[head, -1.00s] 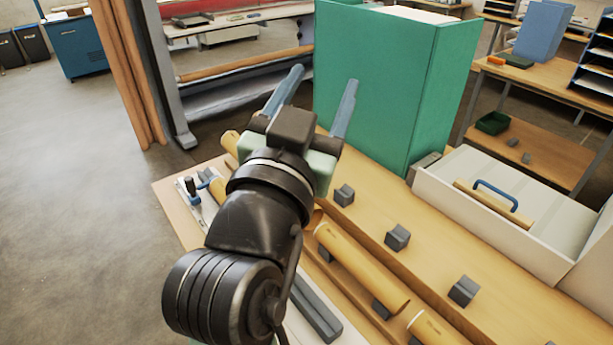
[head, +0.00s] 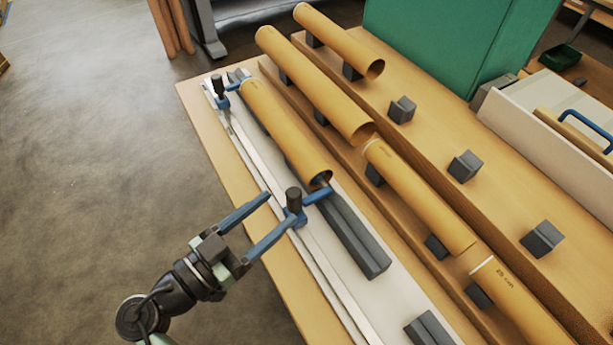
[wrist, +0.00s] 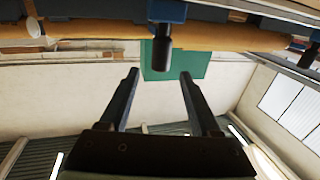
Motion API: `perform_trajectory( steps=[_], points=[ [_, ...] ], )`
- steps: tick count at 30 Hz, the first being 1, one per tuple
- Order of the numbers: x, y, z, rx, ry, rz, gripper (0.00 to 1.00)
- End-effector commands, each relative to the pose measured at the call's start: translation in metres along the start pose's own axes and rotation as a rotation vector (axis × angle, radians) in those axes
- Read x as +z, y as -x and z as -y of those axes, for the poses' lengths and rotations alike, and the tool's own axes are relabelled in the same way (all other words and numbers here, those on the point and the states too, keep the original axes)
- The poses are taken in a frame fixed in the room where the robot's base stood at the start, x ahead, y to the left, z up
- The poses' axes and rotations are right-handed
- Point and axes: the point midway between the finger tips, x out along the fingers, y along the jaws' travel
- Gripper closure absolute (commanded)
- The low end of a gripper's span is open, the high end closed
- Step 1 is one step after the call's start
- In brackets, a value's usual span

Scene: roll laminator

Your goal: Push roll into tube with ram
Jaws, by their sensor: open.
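A blue carriage with an upright black knob (head: 294,198) sits on the white rail at the near end of a cardboard tube (head: 285,130); its blue arm (head: 317,195) reaches toward the tube's open end. A similar carriage with a black knob (head: 218,84) stands at the tube's far end. I cannot tell which is the ram. The roll is not clearly visible. My gripper (head: 282,210) is open, its blue fingers pointing at the near knob. In the wrist view, the gripper (wrist: 158,77) is open and empty, with the knob (wrist: 162,46) just ahead, between the finger lines.
Several other cardboard tubes (head: 310,85) lie on stepped wooden shelves to the right. Grey blocks (head: 465,165) stand on the upper step. A grey channel (head: 355,245) continues nearer along the white base (head: 262,180). Open floor lies left.

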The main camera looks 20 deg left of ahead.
Motion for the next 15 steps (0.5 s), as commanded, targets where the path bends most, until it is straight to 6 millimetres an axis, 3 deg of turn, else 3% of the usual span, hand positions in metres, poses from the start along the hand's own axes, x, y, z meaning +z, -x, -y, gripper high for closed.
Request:
perform_trajectory(
  steps=[9, 15],
  points=[
    [-0.003, -0.064, -0.001, 0.002, 0.0, 0.002, 0.36],
    [-0.001, -0.084, 0.0, 0.0, 0.001, 0.002, 0.36]
  ],
)
